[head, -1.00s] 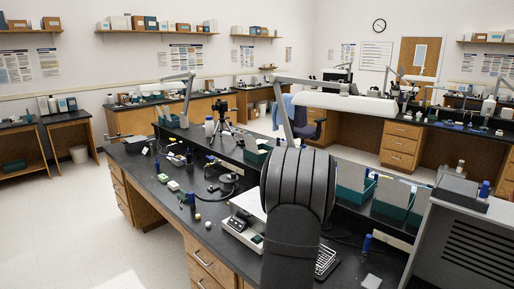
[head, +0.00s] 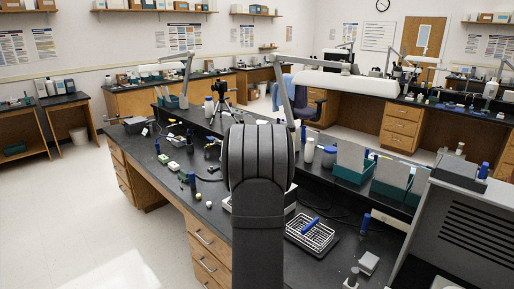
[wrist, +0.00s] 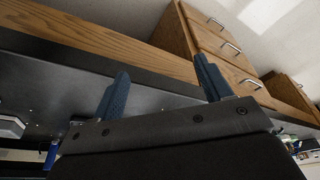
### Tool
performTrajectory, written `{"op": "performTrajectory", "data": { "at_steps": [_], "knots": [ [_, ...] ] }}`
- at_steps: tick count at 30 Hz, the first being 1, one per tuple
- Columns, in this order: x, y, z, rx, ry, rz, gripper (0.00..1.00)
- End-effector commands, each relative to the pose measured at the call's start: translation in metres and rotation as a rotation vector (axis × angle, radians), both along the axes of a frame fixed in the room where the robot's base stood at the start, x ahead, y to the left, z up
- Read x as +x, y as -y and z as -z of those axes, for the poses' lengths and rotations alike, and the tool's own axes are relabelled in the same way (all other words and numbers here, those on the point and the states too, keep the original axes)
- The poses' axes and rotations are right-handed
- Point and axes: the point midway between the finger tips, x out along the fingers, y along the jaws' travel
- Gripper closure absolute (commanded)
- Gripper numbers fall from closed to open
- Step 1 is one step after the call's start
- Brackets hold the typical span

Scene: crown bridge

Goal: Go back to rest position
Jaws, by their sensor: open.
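My gripper (wrist: 162,88) shows in the wrist view with its two blue fingers spread apart and nothing between them. It is near the front edge of the dark bench top (wrist: 70,85), with wooden drawers (wrist: 225,50) beyond the fingers. In the head view my arm stands upright in the middle of the picture and hides part of the bench (head: 310,265). The gripper itself is hidden in that view.
A wire rack (head: 310,235) with a blue item on it sits right of my arm. Several small objects lie on the bench to the left, including a blue-capped bottle (head: 192,180). Teal bins (head: 390,185) stand on the raised shelf. A grey machine (head: 465,235) stands at right.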

Motion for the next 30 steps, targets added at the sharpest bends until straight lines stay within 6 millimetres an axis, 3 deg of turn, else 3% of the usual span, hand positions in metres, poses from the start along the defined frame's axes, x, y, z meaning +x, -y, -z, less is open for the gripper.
{"op": "performTrajectory", "data": {
  "at_steps": [2, 7, 16, 17, 21, 26, 30],
  "knots": [
    [-0.009, 0.004, -0.004, 0.0, 0.002, 0.026, 0.29],
    [-0.005, 0.016, -0.009, 0.0, 0.002, 0.034, 0.29],
    [-0.004, 0.017, -0.01, 0.0, 0.001, 0.034, 0.29],
    [-0.004, 0.017, -0.01, 0.0, 0.001, 0.034, 0.27],
    [-0.004, 0.017, -0.01, 0.0, 0.001, 0.034, 0.0],
    [-0.003, 0.023, -0.015, -0.012, 0.001, 0.014, 0.0],
    [-0.001, 0.06, -0.042, -0.099, -0.017, -0.126, 0.0]
  ]
}}
